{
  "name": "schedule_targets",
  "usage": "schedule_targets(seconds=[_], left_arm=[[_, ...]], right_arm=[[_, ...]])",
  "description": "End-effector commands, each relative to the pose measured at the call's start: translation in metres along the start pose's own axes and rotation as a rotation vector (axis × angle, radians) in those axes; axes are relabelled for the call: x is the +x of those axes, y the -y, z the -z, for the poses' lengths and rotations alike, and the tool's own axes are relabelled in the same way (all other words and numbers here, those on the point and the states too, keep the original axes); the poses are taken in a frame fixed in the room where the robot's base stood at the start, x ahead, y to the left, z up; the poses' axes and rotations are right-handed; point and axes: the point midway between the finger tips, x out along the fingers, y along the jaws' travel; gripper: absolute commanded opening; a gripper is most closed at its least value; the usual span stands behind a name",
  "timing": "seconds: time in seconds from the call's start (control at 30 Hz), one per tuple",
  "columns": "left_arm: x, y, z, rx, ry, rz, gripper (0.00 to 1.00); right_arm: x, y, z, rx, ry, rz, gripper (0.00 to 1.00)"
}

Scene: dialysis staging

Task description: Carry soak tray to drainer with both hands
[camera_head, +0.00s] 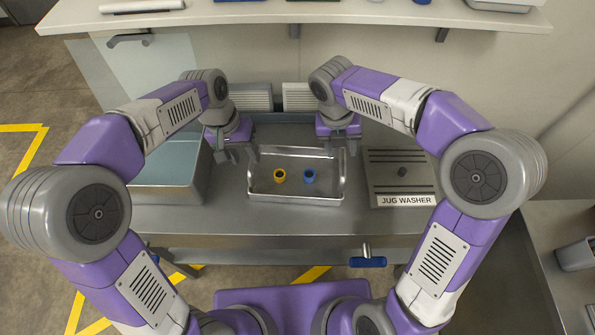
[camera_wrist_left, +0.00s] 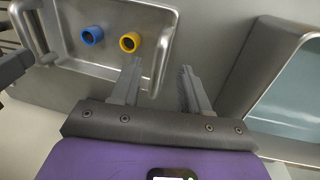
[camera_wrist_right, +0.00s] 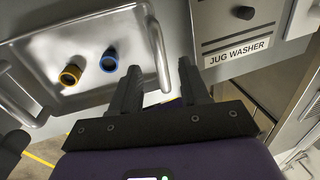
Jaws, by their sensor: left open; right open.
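The soak tray (camera_head: 297,198) is a shallow metal tray on the steel counter, with a bar handle at each end. A yellow cup (camera_head: 279,175) and a blue cup (camera_head: 309,176) sit in it. My left gripper (camera_head: 245,155) is open at the tray's left end; in the left wrist view its fingertips (camera_wrist_left: 161,66) lie on either side of the handle bar. My right gripper (camera_head: 339,148) is open at the right end; in the right wrist view its fingertips (camera_wrist_right: 159,66) also lie either side of the other handle. I cannot tell which thing is the drainer.
A sink basin (camera_head: 165,195) is left of the tray. A box labelled JUG WASHER (camera_head: 402,199) stands to the right. Ribbed white units (camera_head: 250,96) are behind, under a shelf (camera_head: 330,12). A blue-handled lever (camera_head: 367,262) is at the counter front.

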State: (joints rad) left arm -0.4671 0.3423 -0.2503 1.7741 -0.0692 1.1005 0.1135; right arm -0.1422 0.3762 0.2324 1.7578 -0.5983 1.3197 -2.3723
Motion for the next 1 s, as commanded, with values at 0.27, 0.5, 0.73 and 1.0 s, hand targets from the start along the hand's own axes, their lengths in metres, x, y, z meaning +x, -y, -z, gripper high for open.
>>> schedule_targets(seconds=[0.27, 0.5, 0.73, 1.0], left_arm=[[0.043, 0.0, -0.001, -0.001, 0.004, 0.001, 0.46], [0.058, 0.0, -0.001, 0.0, 0.001, 0.0, 0.46], [0.059, 0.0, 0.0, 0.0, 0.0, 0.0, 0.46], [0.058, 0.0, 0.0, 0.0, 0.0, 0.0, 0.09]], right_arm=[[0.043, 0.001, 0.001, 0.001, -0.004, 0.001, 0.46], [0.058, 0.0, 0.0, 0.0, 0.0, -0.001, 0.46], [0.059, 0.0, 0.0, 0.001, 0.0, -0.001, 0.46], [0.058, 0.0, 0.0, 0.001, 0.0, -0.001, 0.09]])
